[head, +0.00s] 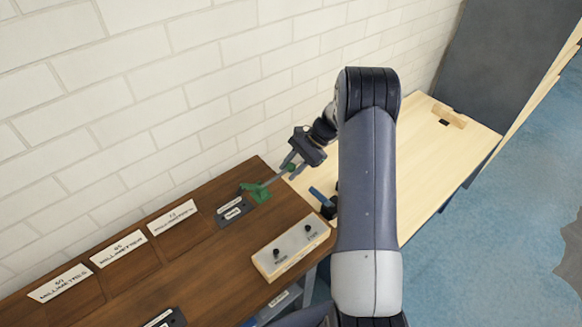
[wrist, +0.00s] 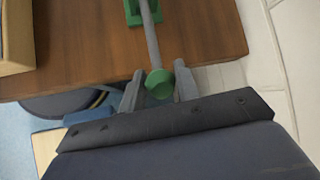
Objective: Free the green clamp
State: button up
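The green clamp (head: 257,191) sits at the right end of the dark wooden tabletop, near the wall. A grey bar runs from it up towards my gripper (head: 291,167). In the wrist view the clamp's green base (wrist: 133,12) is at the top edge, partly cut off. The grey bar ends in a round green knob (wrist: 159,83) between the two fingers of my gripper (wrist: 159,88). The fingers stand apart, one on each side of the knob, with what look like narrow gaps. Whether either finger touches the knob is unclear.
A box with two black knobs (head: 291,248) stands on the dark table (head: 190,244), near its front edge. White label plates (head: 172,217) line the wall side. A blue-handled tool (head: 322,197) is near my arm. A pale wooden table (head: 425,175) lies to the right.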

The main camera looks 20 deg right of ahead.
jog(key=o, duration=0.4)
jog(key=shift+d, duration=0.1)
jog(key=b+v, duration=0.1)
jog(key=v, duration=0.9)
jog(key=shift+d+r, duration=0.15)
jog(key=shift+r, duration=0.15)
jog(key=p+x, duration=0.1)
jog(key=x, duration=1)
jog(key=shift+d+r, duration=0.1)
jog(key=shift+r, duration=0.05)
